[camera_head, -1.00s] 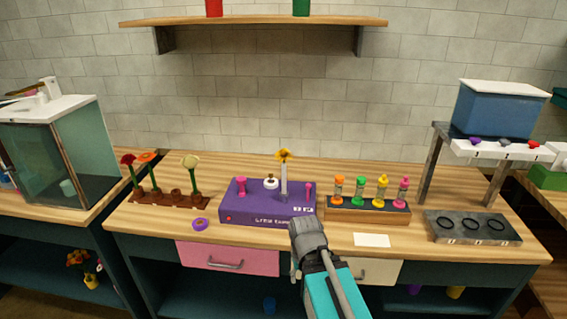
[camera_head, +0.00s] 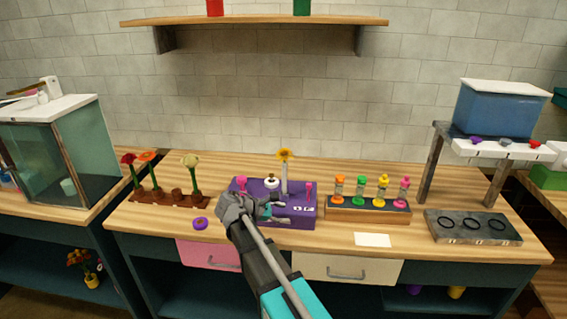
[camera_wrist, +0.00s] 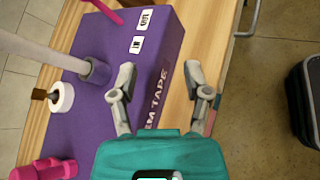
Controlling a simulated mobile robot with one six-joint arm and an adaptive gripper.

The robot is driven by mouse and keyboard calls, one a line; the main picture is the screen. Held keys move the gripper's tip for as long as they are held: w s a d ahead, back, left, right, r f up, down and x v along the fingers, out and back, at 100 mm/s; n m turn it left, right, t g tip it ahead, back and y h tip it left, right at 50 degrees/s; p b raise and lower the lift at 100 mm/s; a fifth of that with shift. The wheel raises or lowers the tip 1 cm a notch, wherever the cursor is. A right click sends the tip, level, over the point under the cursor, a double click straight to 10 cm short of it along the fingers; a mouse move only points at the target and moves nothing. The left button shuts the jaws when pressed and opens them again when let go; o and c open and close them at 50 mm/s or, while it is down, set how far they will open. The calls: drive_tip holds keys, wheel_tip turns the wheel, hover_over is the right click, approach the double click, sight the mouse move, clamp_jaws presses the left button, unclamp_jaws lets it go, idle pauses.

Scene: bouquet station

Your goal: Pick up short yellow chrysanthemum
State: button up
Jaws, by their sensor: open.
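A yellow flower with a darker centre (camera_head: 284,155) stands at the top of a pale upright tube (camera_head: 284,180) on the purple box (camera_head: 306,210). A pale yellow flower (camera_head: 190,160) stands in the brown rack (camera_head: 150,197) at the left; I cannot tell which one is the short chrysanthemum. My gripper (camera_head: 281,210) is open and empty in front of the purple box, below the yellow flower. In the wrist view my gripper (camera_wrist: 160,72) has its fingers apart over the box's edge, right of the tube (camera_wrist: 40,50); no flower head shows there.
A red and an orange flower (camera_head: 149,156) share the brown rack. A purple ring (camera_head: 200,223) lies before it. A wooden stand of coloured bottles (camera_head: 368,210) sits right of the box, with a white card (camera_head: 373,240) in front. A metal stand (camera_head: 470,227) is farther right.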

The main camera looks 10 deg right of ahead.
sight(284, 169)
drive_tip(key=w+a+r+n+t+h, duration=0.3)
drive_tip(key=w+a+r+n, duration=0.3)
drive_tip(key=a+r, duration=0.2)
drive_tip(key=shift+a+r+n+t+h, duration=0.3)
drive_tip(key=shift+a+n+h, duration=0.1)
drive_tip(key=shift+a+h, duration=0.4)
drive_tip(key=shift+w+d, duration=0.1)
drive_tip(key=x, duration=0.8)
drive_tip(key=shift+d, duration=0.2)
drive_tip(key=shift+w+d, duration=0.1)
drive_tip(key=shift+w, duration=0.1)
drive_tip(key=shift+x, duration=2.45)
drive_tip(key=shift+w+r, duration=0.1)
clamp_jaws()
